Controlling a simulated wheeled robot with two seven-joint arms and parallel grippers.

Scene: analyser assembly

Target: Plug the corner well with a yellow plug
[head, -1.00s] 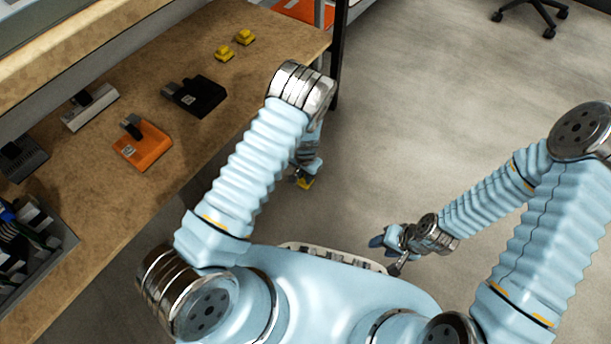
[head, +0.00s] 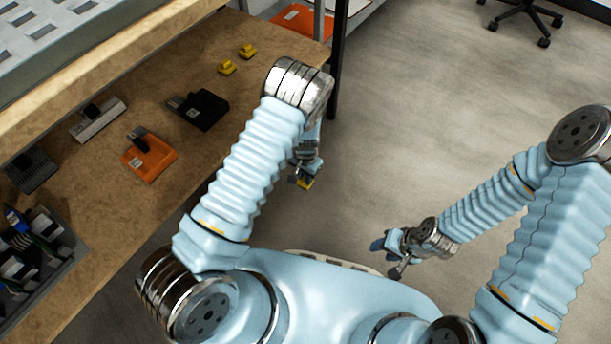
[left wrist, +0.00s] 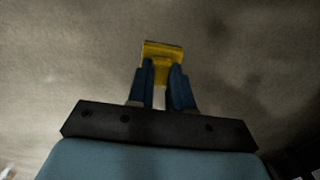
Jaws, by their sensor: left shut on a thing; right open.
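My left gripper (head: 303,180) is shut on a yellow plug (left wrist: 162,50), held over the floor to the right of the bench. The left wrist view shows the plug between the two blue fingers of my left gripper (left wrist: 160,75). Two other yellow plugs, a nearer one (head: 227,67) and a farther one (head: 247,51), lie on the bench near its far right end. My right gripper (head: 390,255) is open and empty over the floor. At the upper left, a light grey plate with rows of wells (head: 60,40) shows in part on the upper shelf; I cannot tell its corner well.
The wooden bench (head: 110,215) holds an orange block (head: 155,160), a black block (head: 205,112), a white block (head: 100,122) and a dark grey block (head: 32,172). A grey bin (head: 65,265) of parts stands at the left. Floor to the right is clear up to an office chair (head: 520,15).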

